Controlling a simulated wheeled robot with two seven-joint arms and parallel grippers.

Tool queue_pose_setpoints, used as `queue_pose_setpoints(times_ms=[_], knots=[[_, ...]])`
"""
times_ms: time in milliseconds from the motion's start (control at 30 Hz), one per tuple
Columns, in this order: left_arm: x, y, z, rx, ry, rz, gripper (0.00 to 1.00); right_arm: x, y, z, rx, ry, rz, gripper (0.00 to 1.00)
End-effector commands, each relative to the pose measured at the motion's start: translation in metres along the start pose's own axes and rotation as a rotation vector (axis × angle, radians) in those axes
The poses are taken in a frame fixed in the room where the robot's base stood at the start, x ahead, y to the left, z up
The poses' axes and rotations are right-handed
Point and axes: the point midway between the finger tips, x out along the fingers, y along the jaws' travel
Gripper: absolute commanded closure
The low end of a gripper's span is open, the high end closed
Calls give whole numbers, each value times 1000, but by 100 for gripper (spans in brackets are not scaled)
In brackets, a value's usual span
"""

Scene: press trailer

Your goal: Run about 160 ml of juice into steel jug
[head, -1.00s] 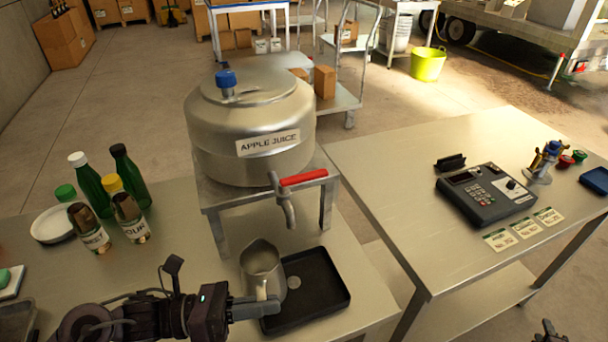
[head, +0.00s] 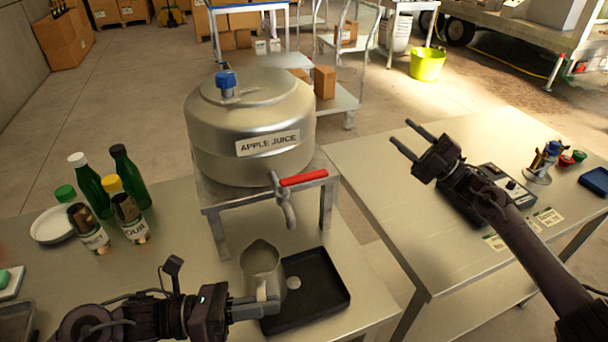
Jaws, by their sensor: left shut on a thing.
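The steel jug (head: 262,262) stands upright at the left edge of the black drip tray (head: 325,305), below and a little left of the tap spout (head: 289,217). My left gripper (head: 262,307) is shut on the jug's handle. The steel juice tank (head: 250,125), labelled APPLE JUICE, sits on a metal stand, with a red tap lever (head: 303,178) pointing right. No juice stream shows at the spout. The inside of the jug is too dark to tell a level. My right gripper (head: 402,138) is open and empty above the right table, right of the tap.
Green bottles (head: 130,172) and labelled jars (head: 130,218) stand left of the tank. The right table (head: 375,165) carries a card terminal (head: 512,188), partly behind my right arm, and small cards. A gap separates the two tables. Space between the lever and my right gripper is clear.

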Motion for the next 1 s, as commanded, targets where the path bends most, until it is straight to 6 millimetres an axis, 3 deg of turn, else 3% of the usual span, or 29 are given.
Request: queue_pose_setpoints(times_ms=[33, 100, 300, 433, 600, 800, 1000], knots=[[0, 0, 1, 2, -1, -1, 100, 23, -5, -17, 92, 81, -53, 62], [0, 0, 1, 2, -1, -1, 100, 45, -16, -40, 237, 172, -138, 62], [0, 0, 1, 2, -1, -1, 100, 76, -43, -96, 647, 326, -450, 62], [0, 0, 1, 2, -1, -1, 100, 76, -54, -122, 899, 329, -674, 62], [0, 0, 1, 2, -1, -1, 100, 65, -59, -140, 1158, 253, -904, 62], [0, 0, 0, 2, -1, -1, 100, 54, -58, -148, 1315, 168, -1032, 62], [0, 0, 1, 2, -1, -1, 100, 59, -66, -158, 1345, 153, -1053, 62]])
